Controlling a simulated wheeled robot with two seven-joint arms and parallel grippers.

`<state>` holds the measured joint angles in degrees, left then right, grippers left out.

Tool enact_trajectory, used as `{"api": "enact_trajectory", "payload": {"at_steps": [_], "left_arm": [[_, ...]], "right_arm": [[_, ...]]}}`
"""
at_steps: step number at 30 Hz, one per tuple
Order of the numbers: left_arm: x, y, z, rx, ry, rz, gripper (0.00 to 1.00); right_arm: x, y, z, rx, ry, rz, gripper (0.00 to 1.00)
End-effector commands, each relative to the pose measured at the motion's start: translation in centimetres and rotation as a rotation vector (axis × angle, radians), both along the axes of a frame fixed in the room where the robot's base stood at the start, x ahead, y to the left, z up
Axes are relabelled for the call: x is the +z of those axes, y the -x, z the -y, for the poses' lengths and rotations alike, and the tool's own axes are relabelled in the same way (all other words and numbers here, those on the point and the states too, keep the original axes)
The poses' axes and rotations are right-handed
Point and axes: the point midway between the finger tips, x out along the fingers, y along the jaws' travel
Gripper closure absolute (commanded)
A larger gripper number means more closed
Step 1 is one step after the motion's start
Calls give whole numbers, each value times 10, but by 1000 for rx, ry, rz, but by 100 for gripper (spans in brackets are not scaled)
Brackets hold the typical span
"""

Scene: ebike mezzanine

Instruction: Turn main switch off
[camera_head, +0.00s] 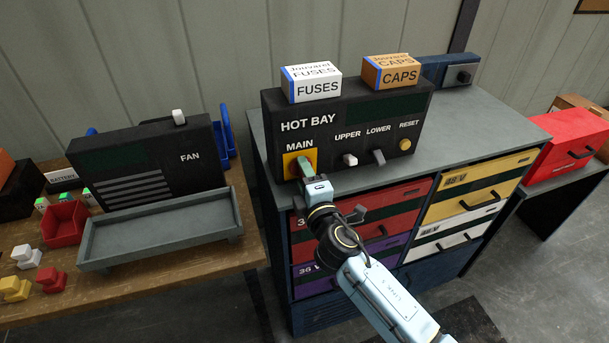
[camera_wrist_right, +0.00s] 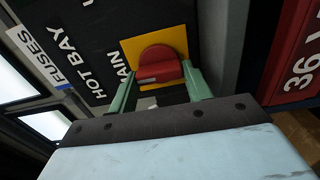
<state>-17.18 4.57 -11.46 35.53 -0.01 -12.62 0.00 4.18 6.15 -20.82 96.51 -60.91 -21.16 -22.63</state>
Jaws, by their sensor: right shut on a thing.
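The main switch (camera_wrist_right: 160,66) is a red rotary knob on a yellow plate (camera_wrist_right: 178,38), under the label MAIN on the black HOT BAY panel (camera_head: 272,112). In the head view my right gripper (camera_head: 304,168) reaches up to the knob and covers most of it; part of the yellow plate (camera_head: 290,168) still shows. In the right wrist view the green fingers of my right gripper (camera_wrist_right: 158,85) stand on either side of the red knob and are shut on it. A pale mark shows on the knob. My left gripper is not in view.
UPPER (camera_head: 349,160) and LOWER (camera_head: 378,157) toggles and a yellow RESET button (camera_head: 405,145) sit right of the main switch. FUSES (camera_head: 311,82) and CAPS (camera_head: 392,71) boxes stand on the panel. A FAN unit (camera_head: 160,158) and grey tray (camera_head: 160,228) are left.

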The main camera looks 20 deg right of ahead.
Motion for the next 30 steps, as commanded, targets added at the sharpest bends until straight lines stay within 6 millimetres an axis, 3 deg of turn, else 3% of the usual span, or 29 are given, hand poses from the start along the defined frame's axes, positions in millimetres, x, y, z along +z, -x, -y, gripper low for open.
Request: {"api": "enact_trajectory", "payload": {"at_steps": [16, 17, 21, 30], "left_arm": [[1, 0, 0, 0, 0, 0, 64], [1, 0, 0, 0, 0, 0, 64], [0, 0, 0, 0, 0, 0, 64], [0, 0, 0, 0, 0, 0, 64]], "right_arm": [[0, 0, 0, 1, 30, 1, 74], [0, 0, 0, 1, 30, 1, 50], [0, 0, 0, 1, 28, 1, 31], [0, 1, 0, 0, 26, 1, 29]]}}
